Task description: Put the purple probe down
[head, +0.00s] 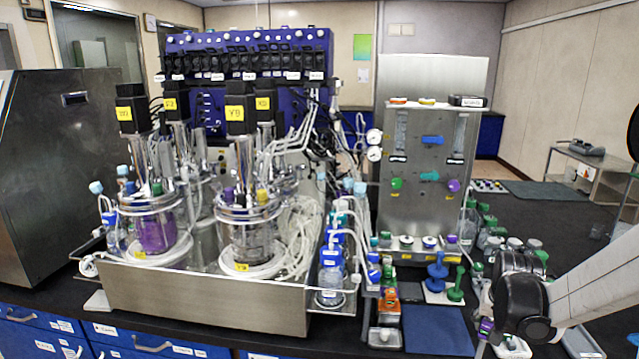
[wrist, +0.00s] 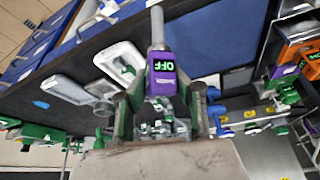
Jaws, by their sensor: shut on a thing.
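The purple probe (wrist: 162,78) has a purple head with a green "OFF" display and a grey shaft that runs to the top of the wrist view. My gripper (wrist: 160,100) is shut on the purple head, one finger on each side. In the head view my gripper (head: 488,333) is at the lower right, above the dark bench. A small purple part of the probe (head: 486,326) shows there.
A blue mat (head: 436,331) lies on the bench left of my gripper. Behind it, blue and green handled tools (head: 437,272) stand on a white base. Several capped bottles (head: 515,244) crowd behind my arm. A white tray (wrist: 118,62) lies beside the probe in the wrist view.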

